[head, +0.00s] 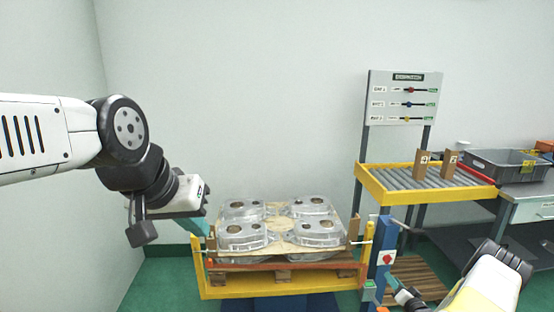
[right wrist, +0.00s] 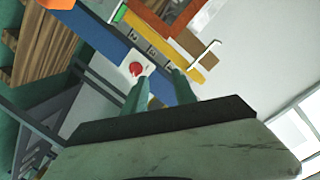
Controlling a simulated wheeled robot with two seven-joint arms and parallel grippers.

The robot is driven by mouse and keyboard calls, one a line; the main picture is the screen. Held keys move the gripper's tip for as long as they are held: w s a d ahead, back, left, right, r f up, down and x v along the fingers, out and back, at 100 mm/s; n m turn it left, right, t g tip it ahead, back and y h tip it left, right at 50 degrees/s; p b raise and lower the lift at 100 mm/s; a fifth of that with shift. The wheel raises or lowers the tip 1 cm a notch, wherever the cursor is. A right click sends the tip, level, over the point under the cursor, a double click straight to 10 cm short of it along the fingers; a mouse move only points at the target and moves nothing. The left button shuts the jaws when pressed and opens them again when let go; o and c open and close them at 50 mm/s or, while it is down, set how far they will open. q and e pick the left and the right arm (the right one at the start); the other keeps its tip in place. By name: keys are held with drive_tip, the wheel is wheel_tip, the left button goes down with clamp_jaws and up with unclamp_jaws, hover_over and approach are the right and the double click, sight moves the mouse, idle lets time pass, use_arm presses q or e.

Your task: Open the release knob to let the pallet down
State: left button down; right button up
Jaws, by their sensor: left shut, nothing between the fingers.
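The release knob (head: 388,258) is red on a white plate, on the blue post (head: 381,240) at the right of the yellow lift frame (head: 285,286). In the right wrist view the knob (right wrist: 136,69) lies just beyond the fingertips, nearer the left finger. My right gripper (right wrist: 158,80) is open, its two green fingers apart with nothing between them. In the head view the right gripper (head: 393,284) is low beside the post. The wooden pallet (head: 285,265) sits on the lift with several silvery castings. My left gripper (head: 205,229) is shut and empty by the frame's left end.
A yellow roller conveyor (head: 425,184) with brown blocks (head: 421,164) stands behind the post at the right. A sign board (head: 403,97) rises behind it. A grey crate (head: 503,164) rests on the bench at the far right. Green floor is free at the left.

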drive_tip(key=w+r+n+g, duration=0.1)
drive_tip(key=w+r, duration=0.2)
drive_tip(key=r, duration=0.4)
drive_tip(key=w+a+r+n+g+h, duration=0.1)
drive_tip(key=w+r, duration=0.2)
drive_tip(key=r, duration=0.3)
drive_tip(key=w+r+n+g, duration=0.1)
drive_tip(key=w+r, duration=0.2)
drive_tip(key=r, duration=0.4)
drive_tip(key=s+a+r+n+g+h, duration=0.1)
drive_tip(key=s+a+r, duration=0.3)
drive_tip(key=r, duration=0.5)
drive_tip(key=s+a+r+g+h, duration=0.15)
drive_tip(key=a+r, duration=0.35)
drive_tip(key=r, duration=0.5)
drive_tip(key=s+a+r+n+g+y, duration=0.1)
drive_tip(key=s+a+r, duration=0.4)
drive_tip(key=s, duration=0.2)
drive_tip(key=s+a+r+g+y, duration=0.1)
drive_tip(key=s+a+r, duration=0.4)
drive_tip(key=s, duration=0.2)
drive_tip(key=s+a+n+g+y, duration=0.1)
drive_tip(key=s+a, duration=0.4)
drive_tip(key=s, duration=0.6)
drive_tip(key=s+a+n+g+y, duration=0.1)
drive_tip(key=s+a, duration=0.4)
drive_tip(key=s, duration=0.6)
drive_tip(key=shift+s+a+r+g, duration=0.2)
drive_tip(key=shift+a+r+g, duration=0.05)
drive_tip(key=shift+g, duration=0.1)
